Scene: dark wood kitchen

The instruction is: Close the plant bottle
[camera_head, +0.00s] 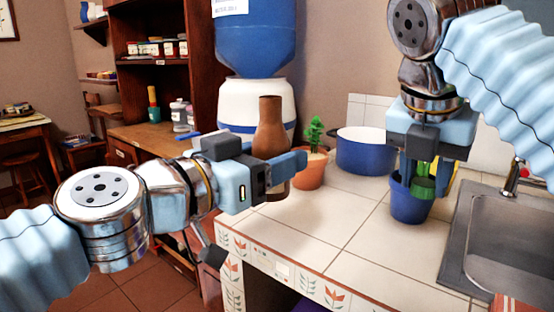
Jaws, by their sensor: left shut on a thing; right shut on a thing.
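A brown bottle-shaped vessel (269,128) stands upright at the counter's left end, with a narrow neck and wider body. My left gripper (290,168) is level in front of it and shut around its lower part; the fingers hide much of the grip. A blue pot (409,208) stands on the counter at the right. My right gripper (424,178) points down into its top and is shut on a green object (422,187) at the pot's mouth. The fingers partly cover the green object. I cannot tell whether it is a lid or a plant.
A small green plant in a terracotta pot (311,170) stands just right of my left gripper. A large blue pan (362,152) is behind, and a sink (500,245) is at the right. The white tiled counter (345,225) is clear in front.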

